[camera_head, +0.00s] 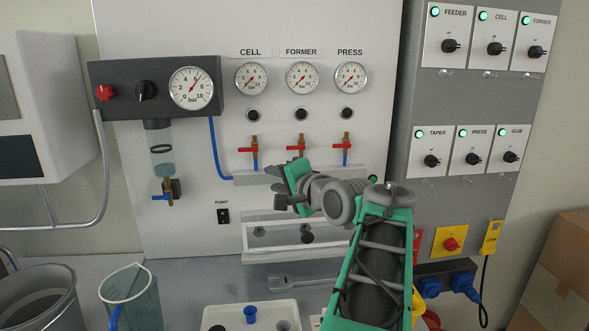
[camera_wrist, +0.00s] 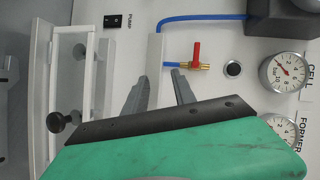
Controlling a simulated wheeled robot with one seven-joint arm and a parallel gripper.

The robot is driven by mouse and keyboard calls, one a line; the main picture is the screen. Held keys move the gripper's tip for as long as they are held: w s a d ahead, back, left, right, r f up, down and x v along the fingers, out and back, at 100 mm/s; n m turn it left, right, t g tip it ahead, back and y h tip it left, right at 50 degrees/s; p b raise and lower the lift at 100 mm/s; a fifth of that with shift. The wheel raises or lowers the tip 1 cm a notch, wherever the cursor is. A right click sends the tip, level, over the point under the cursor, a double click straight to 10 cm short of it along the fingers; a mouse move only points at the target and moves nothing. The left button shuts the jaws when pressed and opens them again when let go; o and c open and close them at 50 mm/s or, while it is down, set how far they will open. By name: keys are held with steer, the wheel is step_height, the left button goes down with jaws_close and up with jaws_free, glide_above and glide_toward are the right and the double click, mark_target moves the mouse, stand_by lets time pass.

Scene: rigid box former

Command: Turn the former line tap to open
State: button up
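The former line tap (camera_head: 299,147) is on the white panel under the FORMER gauge (camera_head: 302,77). It has a brass body and a red lever lying crosswise to the body. My gripper (camera_head: 274,180) is just below the taps, apart from them. The former tap is hidden there behind the green gripper body.
The press tap (camera_head: 346,148) stands right of the former tap. A narrow ledge (camera_head: 250,180) runs below the taps. A regulator block (camera_head: 125,90) with a gauge is at upper left. A clear guarded frame (camera_head: 262,238) is below. A jug (camera_head: 133,298) and bucket stand at lower left.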

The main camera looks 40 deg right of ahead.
mark_target(292, 148)
steer(key=s+d+r+m+t+h, duration=0.2)
steer(key=s+d+r+m, duration=0.1)
steer(key=s+d+r, duration=0.25)
steer(key=x, duration=0.7)
steer(key=shift+w+d+f, duration=0.25)
steer(key=shift+w, duration=0.05)
steer(key=shift+w+d, duration=0.1)
steer(key=shift+w, duration=0.2)
steer(key=shift+c, duration=0.2)
jaws_close()
